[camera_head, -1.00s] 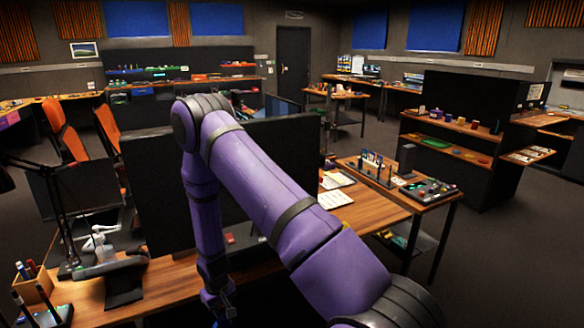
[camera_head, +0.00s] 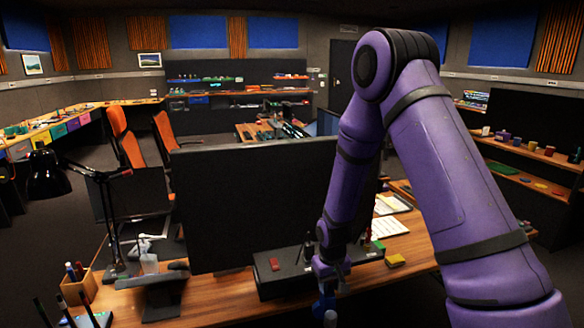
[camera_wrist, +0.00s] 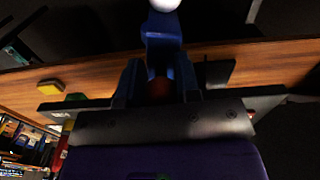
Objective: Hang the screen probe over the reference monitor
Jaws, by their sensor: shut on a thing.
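My gripper (camera_head: 326,285) is low in front of the desk, to the right of the large monitor's lower edge. In the wrist view my gripper (camera_wrist: 158,88) is shut on a blue piece, which I take to be the screen probe (camera_wrist: 162,42). A pale round end shows on it at the top edge. The probe also shows below the gripper in the head view (camera_head: 325,303). A large black monitor (camera_head: 250,205) stands on the desk, its dark face towards me; I take it as the reference monitor. The probe is apart from it.
The wooden desk (camera_head: 205,300) holds a dark box with a red block (camera_head: 275,264), a yellow block (camera_head: 395,260) and a pen holder (camera_head: 78,285). Dark floor lies beyond the desk.

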